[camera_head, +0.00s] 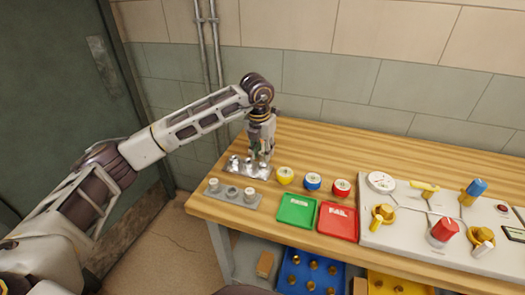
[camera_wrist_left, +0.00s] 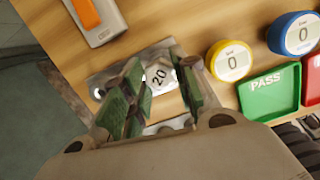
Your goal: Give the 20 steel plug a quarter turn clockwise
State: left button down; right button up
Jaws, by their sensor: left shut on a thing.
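The steel plug marked 20 (camera_wrist_left: 159,75) sits at a metal plate (camera_wrist_left: 103,82) on the wooden table. My left gripper (camera_head: 261,155) reaches down over this plate at the table's left end. In the left wrist view my left gripper's green-padded fingers (camera_wrist_left: 158,84) stand on both sides of the plug, shut on it. The number 20 faces up and reads tilted. The plug's lower part is hidden. In the head view the fingers hide most of the plug. My right gripper is in neither view.
A grey block (camera_head: 220,192) with several round pieces stands in front. Yellow (camera_head: 285,175), blue (camera_head: 313,181) and red (camera_head: 341,188) dials stand to the right. Green PASS (camera_head: 297,209) and red FAIL (camera_head: 338,221) trays lie before them. A valve panel (camera_head: 410,235) fills the right side.

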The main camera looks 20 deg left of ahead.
pick_arm(q)
jog(key=shift+n, duration=0.8)
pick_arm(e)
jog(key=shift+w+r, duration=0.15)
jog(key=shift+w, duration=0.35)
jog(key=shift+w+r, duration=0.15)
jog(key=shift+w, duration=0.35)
pick_arm(q)
jog(key=shift+s+d+f, duration=0.1)
jog(key=shift+f, duration=0.15)
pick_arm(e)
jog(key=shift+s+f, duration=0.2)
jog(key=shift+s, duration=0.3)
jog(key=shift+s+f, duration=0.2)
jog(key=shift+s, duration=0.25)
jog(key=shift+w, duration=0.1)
pick_arm(q)
jog(key=shift+f, duration=0.1)
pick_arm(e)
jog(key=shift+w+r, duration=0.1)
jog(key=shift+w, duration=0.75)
